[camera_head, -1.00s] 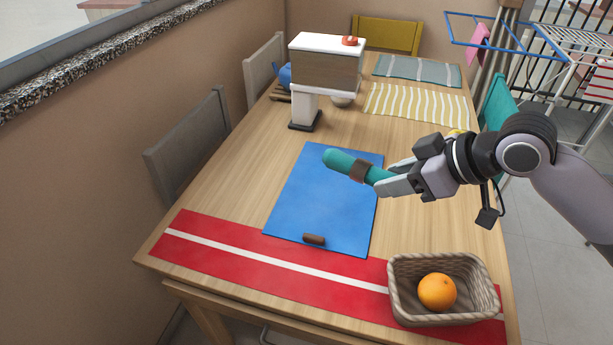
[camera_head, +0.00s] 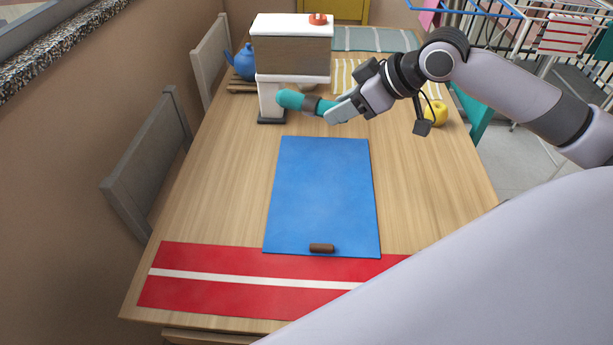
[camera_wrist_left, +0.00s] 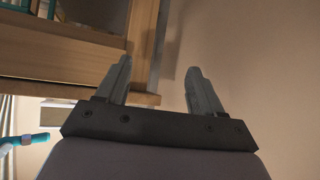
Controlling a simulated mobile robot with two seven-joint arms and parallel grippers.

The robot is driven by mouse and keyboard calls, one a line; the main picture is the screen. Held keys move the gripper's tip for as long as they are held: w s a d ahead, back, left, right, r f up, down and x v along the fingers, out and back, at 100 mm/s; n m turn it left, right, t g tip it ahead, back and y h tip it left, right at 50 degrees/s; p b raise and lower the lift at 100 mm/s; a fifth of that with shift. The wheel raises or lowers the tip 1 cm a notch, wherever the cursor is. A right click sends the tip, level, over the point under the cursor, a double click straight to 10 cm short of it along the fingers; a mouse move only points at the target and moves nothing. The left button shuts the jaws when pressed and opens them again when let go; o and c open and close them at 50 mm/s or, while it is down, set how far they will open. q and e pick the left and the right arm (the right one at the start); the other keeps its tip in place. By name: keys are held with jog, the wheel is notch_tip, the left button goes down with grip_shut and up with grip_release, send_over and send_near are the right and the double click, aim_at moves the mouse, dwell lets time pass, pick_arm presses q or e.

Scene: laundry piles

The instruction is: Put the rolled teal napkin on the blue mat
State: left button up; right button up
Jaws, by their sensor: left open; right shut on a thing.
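The rolled teal napkin (camera_head: 290,99), with a brown band around it, is in the air in the head view. My right gripper (camera_head: 335,110) is shut on its right end. In the picture the roll lies beyond the far edge of the blue mat (camera_head: 320,190), in front of the white stand; its exact height is unclear. The mat lies flat on the table, with a small brown roll (camera_head: 321,248) at its near edge. My left gripper (camera_wrist_left: 159,66) shows only in the left wrist view, open and empty, below the table edge.
A red runner with a white stripe (camera_head: 250,280) lies nearest. A wood-fronted box on a white stand (camera_head: 270,101), a blue teapot (camera_head: 243,62) and a yellow object (camera_head: 437,112) stand farther back. My right arm covers the table's near right. Most of the mat is clear.

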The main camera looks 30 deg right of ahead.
notch_tip(320, 180, down, 20)
jog(key=shift+b, duration=0.7)
jog(key=o, duration=1.1)
jog(key=shift+r, duration=0.1)
jog(key=p+v, duration=0.1)
jog(key=v, duration=1.1)
